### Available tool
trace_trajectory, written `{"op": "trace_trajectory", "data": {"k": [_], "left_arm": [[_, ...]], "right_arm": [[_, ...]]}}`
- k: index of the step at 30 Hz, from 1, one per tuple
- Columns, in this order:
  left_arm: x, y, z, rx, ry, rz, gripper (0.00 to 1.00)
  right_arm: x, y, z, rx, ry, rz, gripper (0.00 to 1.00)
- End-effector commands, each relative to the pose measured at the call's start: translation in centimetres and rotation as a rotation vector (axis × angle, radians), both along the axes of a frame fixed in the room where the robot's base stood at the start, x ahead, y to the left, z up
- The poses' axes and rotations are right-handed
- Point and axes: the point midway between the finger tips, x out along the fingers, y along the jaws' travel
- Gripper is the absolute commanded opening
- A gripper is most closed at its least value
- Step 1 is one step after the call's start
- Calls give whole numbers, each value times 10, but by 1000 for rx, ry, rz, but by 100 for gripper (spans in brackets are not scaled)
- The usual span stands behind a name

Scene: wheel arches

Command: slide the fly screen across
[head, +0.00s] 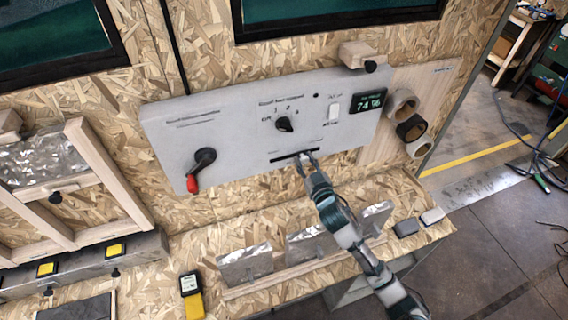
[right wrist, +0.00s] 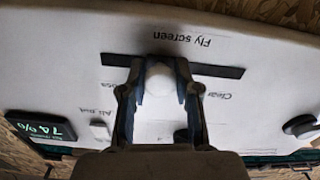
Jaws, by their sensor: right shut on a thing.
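The fly screen slider is a pale round knob (right wrist: 160,80) in a dark horizontal slot (right wrist: 222,71) labelled "Fly screen". The slot also shows in the head view (head: 283,158), low on the grey control panel (head: 240,122). My right gripper (head: 305,157) reaches up to the slot from below right. In the right wrist view, where the lettering is upside down, its two fingers (right wrist: 159,92) are shut on either side of the knob. The knob sits near the middle of the slot, slightly left in that view. The label "Clear" shows at right; the other is partly hidden. My left gripper is out of view.
The panel carries a red-handled lever (head: 198,170), a rotary knob (head: 285,124), a white switch (head: 334,113) and a display (head: 367,101). A wooden block (head: 355,54) sits above. Metal plates (head: 245,264) stand on the bench below, near my forearm.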

Motion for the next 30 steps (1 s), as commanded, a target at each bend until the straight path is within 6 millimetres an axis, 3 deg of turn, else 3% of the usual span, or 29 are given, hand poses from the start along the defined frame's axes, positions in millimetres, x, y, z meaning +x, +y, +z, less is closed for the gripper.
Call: {"op": "trace_trajectory", "data": {"k": [3,6,17,18,20,30], "left_arm": [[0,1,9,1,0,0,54],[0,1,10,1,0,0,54],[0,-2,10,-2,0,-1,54],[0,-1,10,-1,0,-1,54],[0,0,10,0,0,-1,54],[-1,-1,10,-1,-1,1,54]], "right_arm": [[9,-27,5,-1,-7,-3,0],[12,-36,6,2,-8,-1,0],[14,-41,6,0,-11,-4,0],[14,-41,6,1,-11,-4,41],[13,-41,5,2,-10,-2,56],[9,-38,4,1,-7,0,58]]}}
